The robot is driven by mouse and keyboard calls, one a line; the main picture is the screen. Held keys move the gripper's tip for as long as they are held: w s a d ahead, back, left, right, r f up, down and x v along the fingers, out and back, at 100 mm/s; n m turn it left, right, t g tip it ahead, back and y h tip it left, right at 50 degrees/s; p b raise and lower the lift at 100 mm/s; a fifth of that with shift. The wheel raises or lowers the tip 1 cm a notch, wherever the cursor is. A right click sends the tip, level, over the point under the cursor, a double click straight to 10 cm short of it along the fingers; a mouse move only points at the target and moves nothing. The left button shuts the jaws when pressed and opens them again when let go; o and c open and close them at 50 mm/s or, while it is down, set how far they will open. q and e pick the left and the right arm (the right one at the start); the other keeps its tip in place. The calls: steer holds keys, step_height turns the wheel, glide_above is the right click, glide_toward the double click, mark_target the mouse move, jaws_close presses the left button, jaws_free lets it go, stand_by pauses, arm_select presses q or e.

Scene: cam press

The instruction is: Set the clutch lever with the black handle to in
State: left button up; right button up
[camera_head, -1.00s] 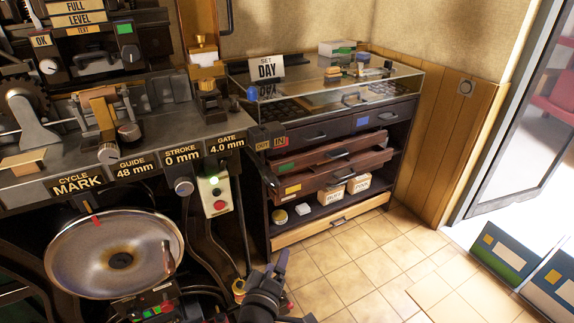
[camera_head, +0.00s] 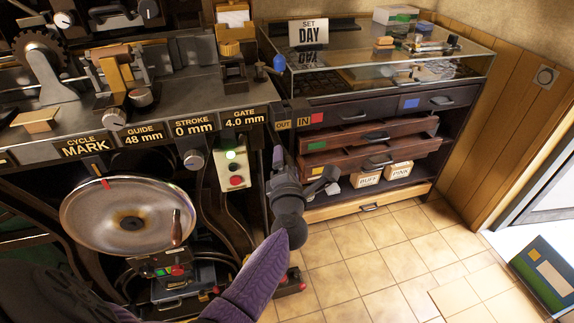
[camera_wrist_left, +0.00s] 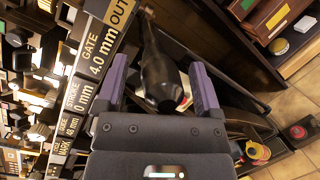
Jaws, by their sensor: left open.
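The black handle (camera_wrist_left: 158,75) of the clutch lever shows in the left wrist view, pointing toward the camera. It lies between the two purple fingers of my left gripper (camera_wrist_left: 163,88), with a gap visible on either side. Its far end is beside the OUT plate (camera_wrist_left: 121,12). In the head view my left gripper (camera_head: 299,174) is in front of and below the OUT plate (camera_head: 283,125) and the IN plate (camera_head: 303,122). There the gripper and wrist hide most of the lever, so its setting cannot be read. My right gripper is not in view.
The machine front with its dials is at left, with a green-and-red button box (camera_head: 233,168) close beside my gripper. The cabinet's open drawers (camera_head: 345,157) are to the right. A round metal dish (camera_head: 130,220) sits at lower left.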

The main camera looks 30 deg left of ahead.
arm_select(q)
steer(key=shift+w+a, duration=0.1)
steer(key=shift+w, duration=0.1)
jaws_close()
stand_by(0.3)
